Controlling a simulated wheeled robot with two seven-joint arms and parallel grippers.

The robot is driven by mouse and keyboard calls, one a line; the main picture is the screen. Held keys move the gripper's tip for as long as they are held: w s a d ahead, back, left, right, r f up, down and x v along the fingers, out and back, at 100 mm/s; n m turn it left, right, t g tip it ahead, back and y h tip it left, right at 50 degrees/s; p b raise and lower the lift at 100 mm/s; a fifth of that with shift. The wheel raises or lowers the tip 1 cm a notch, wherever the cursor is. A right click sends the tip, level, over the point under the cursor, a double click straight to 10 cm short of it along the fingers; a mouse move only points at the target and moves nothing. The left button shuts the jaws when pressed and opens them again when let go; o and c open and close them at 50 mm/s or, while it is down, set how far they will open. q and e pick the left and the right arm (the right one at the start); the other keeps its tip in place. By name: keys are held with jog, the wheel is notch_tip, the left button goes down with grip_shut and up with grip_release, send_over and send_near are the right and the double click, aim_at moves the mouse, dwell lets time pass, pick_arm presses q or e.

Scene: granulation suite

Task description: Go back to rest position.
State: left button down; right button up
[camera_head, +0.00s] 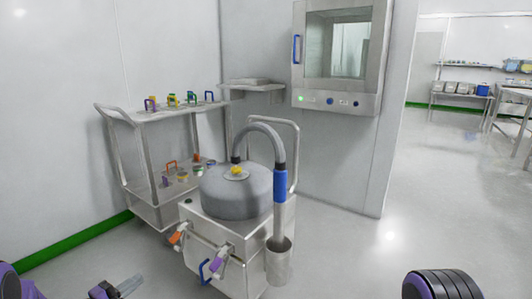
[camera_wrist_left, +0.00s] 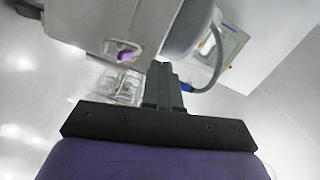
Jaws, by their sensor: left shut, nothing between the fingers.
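My left gripper (camera_head: 130,285) shows at the bottom left of the head view, low above the floor and to the left of the steel machine. In the left wrist view its dark fingers (camera_wrist_left: 162,72) are together, with nothing between them. The fingers point toward the machine, and I see no clear contact with it. Of my right arm only a black ribbed part with purple (camera_head: 440,285) shows at the bottom right of the head view. My right gripper is out of the picture.
A wheeled steel machine (camera_head: 222,240) with a grey round top (camera_head: 238,190), hose and blue-handled wand (camera_head: 280,188) stands ahead. A steel cart (camera_head: 152,215) with several coloured-handled items is behind it. A windowed wall cabinet (camera_head: 338,100) hangs behind. The floor (camera_head: 375,245) at right is clear.

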pick_arm(q)
jog(key=s+d+f+n+g+y+b, duration=0.2)
jog(key=s+f+n+y, duration=0.4)
jog(key=f+n, duration=0.4)
jog(key=s+d+f+n+g+y+b, duration=0.1)
jog(key=s+d+f+n+g+y, duration=0.15)
jog(key=s+f+n, duration=0.75)
jog(key=s+d+f+n+g+y+b, duration=0.2)
jog(key=s+f+n+g+b, duration=0.15)
jog(key=s, duration=0.85)
jog(key=s+d+f+n+g+y+b, duration=0.1)
jog(key=s+d+f+n+g+b, duration=0.25)
jog(key=s, duration=0.95)
pick_arm(e)
notch_tip(320, 180, down, 9)
jog(key=s, duration=0.1)
pick_arm(q)
notch_tip(320, 180, up, 37)
jog(key=w+a+n+p, duration=0.1)
jog(key=p, duration=3.8)
jog(key=shift+w+a+y, duration=0.4)
jog(key=shift+y, duration=0.05)
pick_arm(e)
notch_tip(320, 180, up, 38)
jog(key=w, duration=0.1)
pick_arm(q)
jog(key=shift+f, duration=0.1)
pick_arm(e)
jog(key=shift+w+f, duration=0.1)
